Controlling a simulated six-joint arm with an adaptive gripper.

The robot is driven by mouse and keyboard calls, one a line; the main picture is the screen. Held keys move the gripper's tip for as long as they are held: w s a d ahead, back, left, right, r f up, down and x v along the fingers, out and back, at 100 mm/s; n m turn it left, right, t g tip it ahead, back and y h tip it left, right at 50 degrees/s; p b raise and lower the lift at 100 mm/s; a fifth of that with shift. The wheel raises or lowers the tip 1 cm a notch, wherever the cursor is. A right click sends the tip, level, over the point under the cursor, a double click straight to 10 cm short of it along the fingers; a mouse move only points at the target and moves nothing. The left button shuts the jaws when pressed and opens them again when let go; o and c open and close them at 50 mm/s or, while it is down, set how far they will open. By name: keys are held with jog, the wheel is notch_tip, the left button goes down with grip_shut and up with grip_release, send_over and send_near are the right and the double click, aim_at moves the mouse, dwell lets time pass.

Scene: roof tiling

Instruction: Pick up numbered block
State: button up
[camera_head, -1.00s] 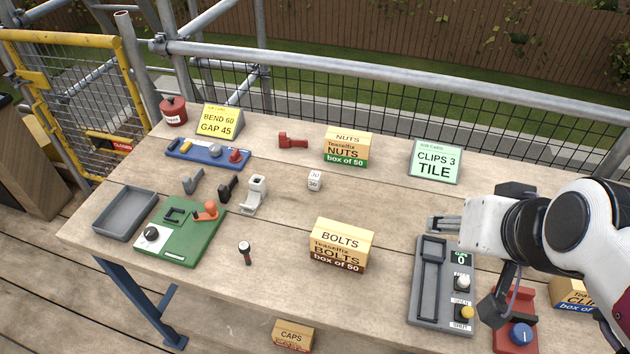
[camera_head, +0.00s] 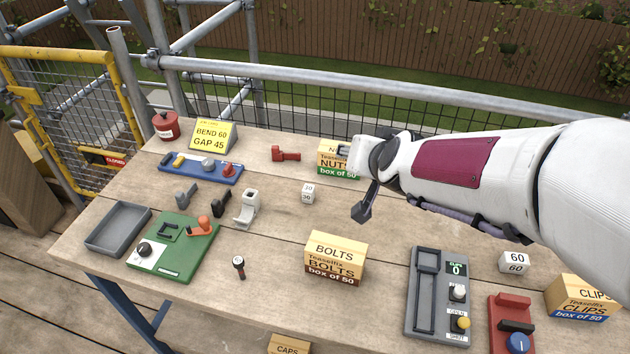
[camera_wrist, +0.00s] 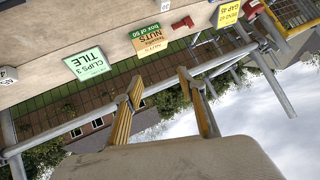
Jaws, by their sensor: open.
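A white numbered block (camera_head: 308,194), its digits looking like 30, stands mid-table in the head view. A second white block marked 60 (camera_head: 514,262) stands at the right, below my arm. My gripper (camera_head: 346,149) is above the back of the table, in front of the nuts box (camera_head: 335,170) in the picture, and partly hidden by my wrist. In the wrist view my gripper (camera_wrist: 158,84) has its two fingers apart with nothing between them. A white block (camera_wrist: 7,74) shows at that view's left edge; its number is not readable.
A bolts box (camera_head: 336,262) stands at front centre, with a grey clip device (camera_head: 424,318) to its right. A clips box (camera_head: 580,300) is far right. A green fixture (camera_head: 180,255), grey tray (camera_head: 119,222) and blue tool rack (camera_head: 205,172) are left. Scaffold rails border the back.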

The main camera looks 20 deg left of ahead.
jog(key=w+a+f+t, duration=0.1)
jog(key=w+a+f, duration=0.3)
jog(key=a, duration=0.1)
jog(key=m+t+h, duration=0.1)
jog(key=t+h, duration=0.1)
jog(key=h, duration=0.2)
send_near(307, 192)
jog(key=w, duration=0.3)
jog(key=shift+w+d+f, duration=0.15)
jog(key=shift+w+f, duration=0.05)
jog(key=shift+w, duration=0.2)
jog(key=shift+s+f+t+h, duration=0.3)
jog(key=shift+f+t+h, duration=0.1)
jog(key=shift+f, duration=0.35)
jog(key=shift+w, duration=0.1)
jog(key=shift+x, duration=1.2)
jog(key=shift+f, duration=0.1)
jog(key=shift+a+x, duration=0.2)
jog(key=shift+x, duration=1.1)
jog(key=shift+a+x, duration=0.2)
jog(key=shift+x, duration=1.05)
jog(key=shift+c, duration=0.3)
